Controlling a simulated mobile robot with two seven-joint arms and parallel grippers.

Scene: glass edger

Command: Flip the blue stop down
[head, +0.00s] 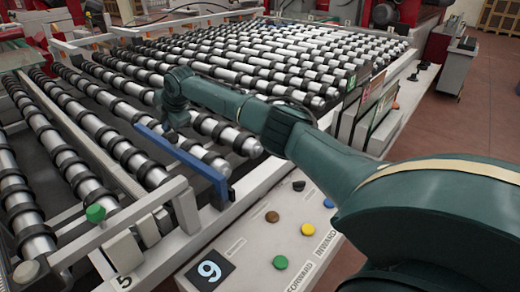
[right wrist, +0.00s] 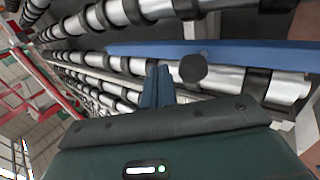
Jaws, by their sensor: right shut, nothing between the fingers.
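The blue stop (head: 182,160) is a long flat bar running across the near ends of the conveyor rollers in the head view. Its right end is by the frame edge above the control panel. In the right wrist view the blue stop (right wrist: 235,52) crosses the upper right, with a dark round knob in front of it. My right gripper (head: 169,132) hangs beside the bar, toward its far left end. In the wrist view its fingers (right wrist: 158,72) are together, empty, and close to the bar; whether they touch it I cannot tell. My left gripper is out of view.
Rows of rollers (head: 240,62) with black rings fill the table. The control panel (head: 255,262) has several coloured buttons near my right forearm. A green knob (head: 95,213) sits on the near left frame. Open floor (head: 478,100) lies at the right.

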